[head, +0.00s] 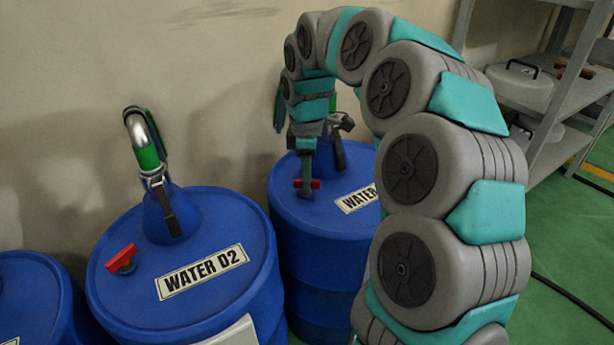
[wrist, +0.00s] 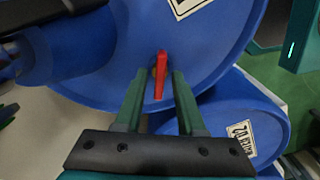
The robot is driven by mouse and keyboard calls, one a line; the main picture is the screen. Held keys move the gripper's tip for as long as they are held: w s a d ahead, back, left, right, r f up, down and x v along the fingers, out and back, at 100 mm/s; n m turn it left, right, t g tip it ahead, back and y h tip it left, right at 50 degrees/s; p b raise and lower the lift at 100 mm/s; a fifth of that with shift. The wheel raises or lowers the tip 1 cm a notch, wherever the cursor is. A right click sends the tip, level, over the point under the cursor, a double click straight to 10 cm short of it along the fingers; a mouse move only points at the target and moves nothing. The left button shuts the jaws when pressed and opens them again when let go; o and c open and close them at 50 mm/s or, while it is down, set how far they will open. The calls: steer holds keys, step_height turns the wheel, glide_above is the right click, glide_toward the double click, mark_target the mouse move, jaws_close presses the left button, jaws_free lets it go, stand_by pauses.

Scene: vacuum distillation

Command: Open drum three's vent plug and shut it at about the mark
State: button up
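Drum three (head: 325,228) is a blue drum behind and to the right of the WATER D2 drum; its label (head: 357,198) is partly hidden by my arm. Its red vent plug (head: 298,184) is on the drum top, partly covered by a finger of my gripper (head: 305,165). In the wrist view the red plug (wrist: 161,75) stands between the two fingertips of my gripper (wrist: 161,76), with a gap on each side. The gripper is open. How far the tips reach down beside the plug is hard to tell. No mark is legible.
The WATER D2 drum (head: 190,275) has its own red plug (head: 122,258) and a green-handled fitting (head: 146,150). Another blue drum (head: 35,300) is at far left. A grey shelf (head: 545,110) with lidded pots is at right. A wall stands behind the drums.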

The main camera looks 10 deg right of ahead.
jaws_close()
steer(key=shift+m, duration=0.3)
stand_by(0.3)
steer(key=m, duration=0.5)
steer(key=shift+b, duration=0.4)
steer(key=m, duration=0.5)
stand_by(0.4)
steer(key=shift+o, duration=0.8)
jaws_free()
